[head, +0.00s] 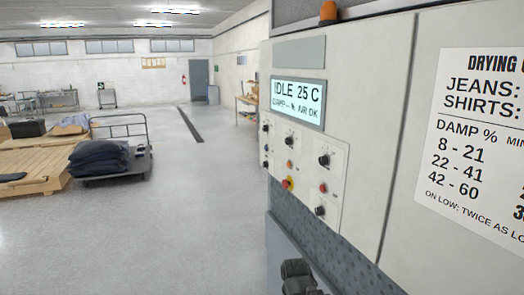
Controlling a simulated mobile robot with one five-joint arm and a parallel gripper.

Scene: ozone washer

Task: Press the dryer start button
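The dryer (345,70) fills the right side, seen at a slant. Its lit display (298,103) reads IDLE 25 C, with a damp and air OK line below. The white control panel (305,150) under it carries several black knobs, such as the upper right knob (324,160). A small red button (323,188), an orange-red one (290,164) and a red mushroom button on yellow (287,183) also show. Labels are too small to read, so I cannot tell which is start. My gripper (298,278) is dark, low at the bottom edge, below and apart from the panel; its fingers are unclear.
A drying chart (480,130) is on the dryer's right, cut by the frame. An orange beacon (328,12) sits on top. A cart with dark folded cloth (100,158) and wooden pallets (35,165) stand at left. The grey floor (180,225) between is clear.

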